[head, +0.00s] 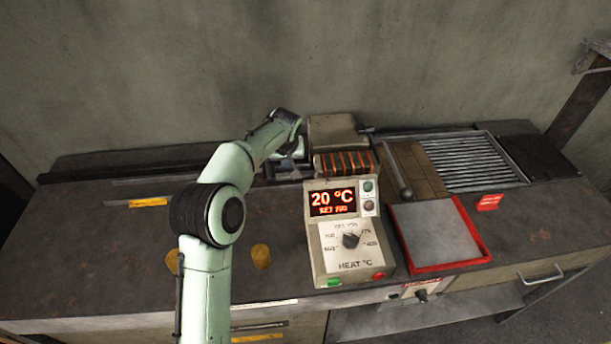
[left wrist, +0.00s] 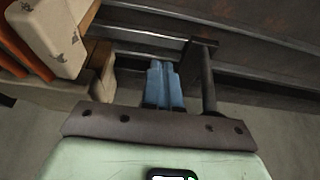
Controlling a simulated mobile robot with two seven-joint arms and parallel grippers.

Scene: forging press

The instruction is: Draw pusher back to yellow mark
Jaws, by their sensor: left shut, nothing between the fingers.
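My left gripper (head: 299,149) is by the left side of the heater coil, partly hidden by its own wrist. In the left wrist view its blue-grey fingers (left wrist: 160,85) are shut with nothing between them. A dark bar with a post (left wrist: 208,80), which looks like the pusher's handle, stands just right of the fingers, apart from them. In the head view the pusher is mostly hidden by my arm. The yellow mark (head: 148,202) lies along the front of the rail, well to the left of the gripper. My right gripper is not in view.
The heater coil (head: 345,163) stands right of the gripper, behind a control box (head: 342,240) reading 20 °C. A red-rimmed tray (head: 468,262) and a slatted rack (head: 470,160) are farther right. The rail (head: 110,165) runs left along the wall.

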